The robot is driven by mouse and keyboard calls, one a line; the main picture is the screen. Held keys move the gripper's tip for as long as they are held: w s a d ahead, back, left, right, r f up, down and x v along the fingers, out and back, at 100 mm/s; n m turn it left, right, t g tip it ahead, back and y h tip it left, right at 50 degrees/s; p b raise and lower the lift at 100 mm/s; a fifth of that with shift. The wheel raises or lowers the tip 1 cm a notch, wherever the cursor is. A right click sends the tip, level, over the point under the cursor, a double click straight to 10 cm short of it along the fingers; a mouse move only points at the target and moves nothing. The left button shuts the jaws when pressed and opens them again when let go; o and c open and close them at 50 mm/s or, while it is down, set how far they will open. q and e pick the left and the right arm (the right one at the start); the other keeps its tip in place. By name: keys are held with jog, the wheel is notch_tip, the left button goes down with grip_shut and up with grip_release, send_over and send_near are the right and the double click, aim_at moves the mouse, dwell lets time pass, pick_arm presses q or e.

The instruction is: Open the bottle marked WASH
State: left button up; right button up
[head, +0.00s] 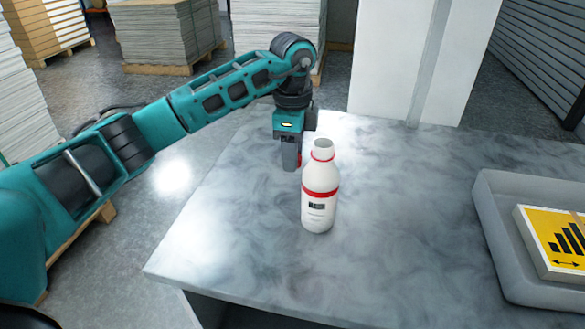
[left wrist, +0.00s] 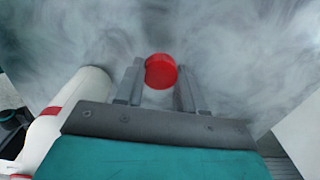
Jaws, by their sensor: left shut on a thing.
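A white bottle (head: 319,205) with a red band and a small dark label stands upright on the marble-look table. The label is too small to read. Its neck (head: 323,146) is bare on top, with a red ring below the mouth. My left gripper (head: 291,163) points down just behind and left of the bottle. It is shut on a red cap (left wrist: 161,71), apart from the bottle; a sliver of the cap shows in the head view. The bottle also shows in the left wrist view (left wrist: 72,103), at the left. My right gripper is out of view.
The grey marble-look table (head: 420,230) is mostly clear around the bottle. A grey tray (head: 497,235) at the right holds a box with a yellow label (head: 560,243). A white pillar (head: 400,60) stands behind the table. Stacks of sheets on pallets (head: 168,35) are at the back.

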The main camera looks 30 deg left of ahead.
aim_at(292, 180)
pick_arm(q)
jog(key=shift+f, duration=2.05)
jog(key=shift+f, duration=0.2)
jog(key=o, duration=1.2)
jog(key=shift+c, duration=0.2)
notch_tip(292, 180, up, 12)
jog(key=shift+r, duration=0.2)
